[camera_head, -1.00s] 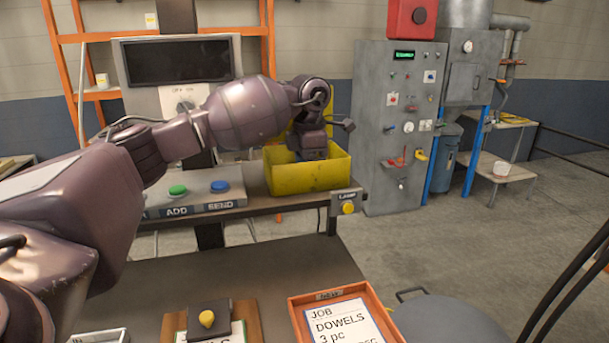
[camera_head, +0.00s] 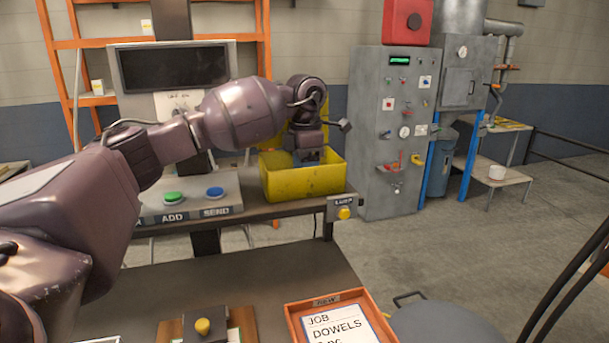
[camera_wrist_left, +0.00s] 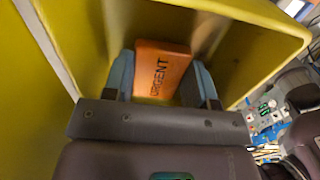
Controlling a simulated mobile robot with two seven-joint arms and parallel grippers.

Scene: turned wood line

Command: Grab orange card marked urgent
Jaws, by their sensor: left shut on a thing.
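The orange card (camera_wrist_left: 160,68) marked URGENT shows in the left wrist view, between the two blue-grey fingers of my left gripper (camera_wrist_left: 161,82). The gripper is shut on it. Yellow bin walls (camera_wrist_left: 75,35) surround the card and fingers. In the head view my left gripper (camera_head: 306,162) reaches down into the yellow bin (camera_head: 303,182) on the shelf, and the bin's front wall hides the card. My right gripper is not in view.
A panel with green ADD (camera_head: 173,197) and blue SEND (camera_head: 215,192) buttons sits left of the bin. A LAMP button box (camera_head: 342,208) is at the shelf's right end. An orange tray (camera_head: 291,309) with a job sheet lies on the near table.

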